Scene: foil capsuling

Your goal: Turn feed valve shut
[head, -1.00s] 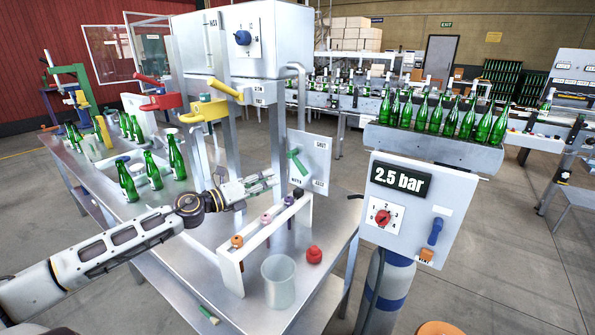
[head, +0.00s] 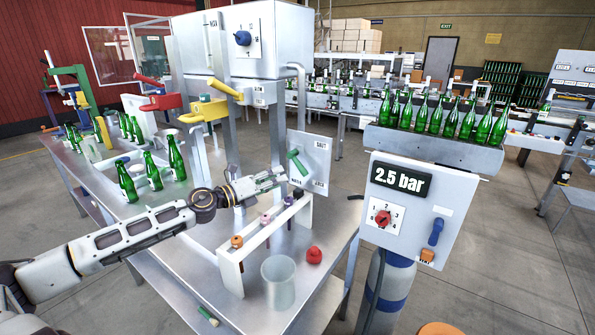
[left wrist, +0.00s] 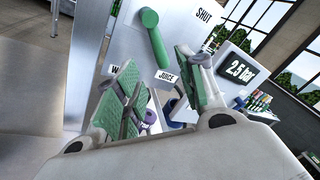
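The feed valve is a green lever (head: 298,163) on a white panel (head: 318,160) marked SHUT at the top and WATER and JUICE at the bottom. The lever slants, its lower end toward the JUICE label; it also shows in the left wrist view (left wrist: 154,38). My left gripper (head: 281,178) is just left of and below the lever. In the left wrist view its green-padded fingers (left wrist: 157,62) are spread apart, one on each side of the lever's lower end in the picture. I cannot tell whether they touch it. My right gripper is not in view.
Below my left gripper stands a white rack (head: 232,270) with several coloured pieces. A clear beaker (head: 279,282) and a red knob (head: 314,255) are on the metal table. Green bottles (head: 175,158) stand left. A 2.5 bar control box (head: 415,212) stands right.

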